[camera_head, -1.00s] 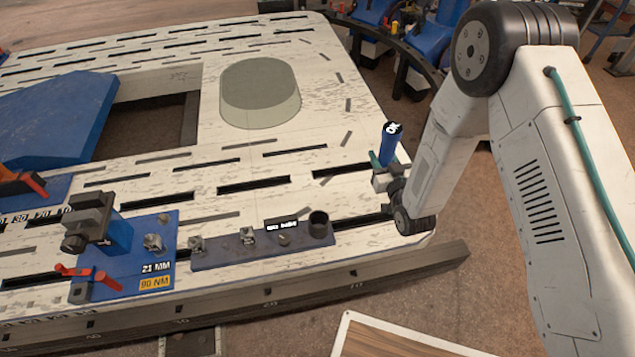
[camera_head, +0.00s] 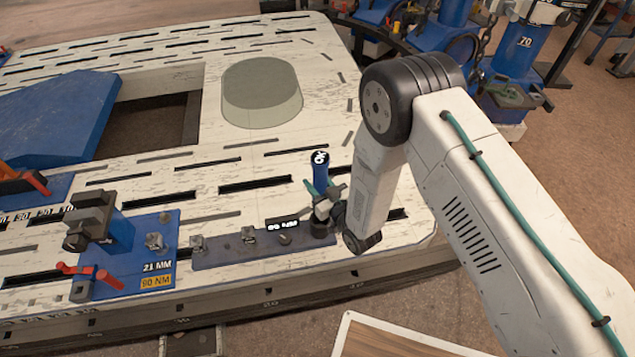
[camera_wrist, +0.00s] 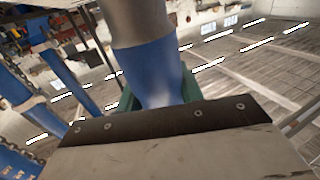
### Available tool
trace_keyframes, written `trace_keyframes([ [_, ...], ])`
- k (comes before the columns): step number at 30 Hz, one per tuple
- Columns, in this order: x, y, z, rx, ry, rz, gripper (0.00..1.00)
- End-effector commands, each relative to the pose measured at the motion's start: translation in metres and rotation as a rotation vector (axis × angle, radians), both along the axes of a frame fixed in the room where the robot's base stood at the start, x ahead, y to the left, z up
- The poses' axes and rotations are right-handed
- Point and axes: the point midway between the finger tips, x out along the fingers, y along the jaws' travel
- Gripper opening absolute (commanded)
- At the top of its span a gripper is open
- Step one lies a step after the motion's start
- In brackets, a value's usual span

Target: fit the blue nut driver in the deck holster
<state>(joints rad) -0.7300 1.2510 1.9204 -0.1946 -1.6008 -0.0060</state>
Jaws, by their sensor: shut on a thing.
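The blue nut driver (camera_head: 320,170) stands roughly upright in my gripper (camera_head: 324,203), its dark cap with white marking on top. In the wrist view its blue body (camera_wrist: 150,70) sits between the green fingers, and a grey part continues past it. The deck holster looks to be the short dark cup (camera_head: 320,230) at the right end of a dark strip on the bench. My gripper and the driver are right over it and partly hide it. I cannot tell whether the driver's lower end is inside the cup.
The dark strip (camera_head: 220,252) carries small metal fittings and a label (camera_head: 283,225). To its left is a blue plate (camera_head: 165,240) with a clamp (camera_head: 95,222) and a red lever. A grey-green rounded block (camera_head: 262,95) stands behind on the slotted bench (camera_head: 225,150).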

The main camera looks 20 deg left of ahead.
Motion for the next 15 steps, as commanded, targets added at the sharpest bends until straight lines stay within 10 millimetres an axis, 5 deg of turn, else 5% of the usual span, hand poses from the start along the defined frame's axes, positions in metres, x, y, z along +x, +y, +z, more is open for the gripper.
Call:
trace_keyframes([
  [15,0.0,-0.002,-0.035,0.002,-0.001,-0.001,0.0],
])
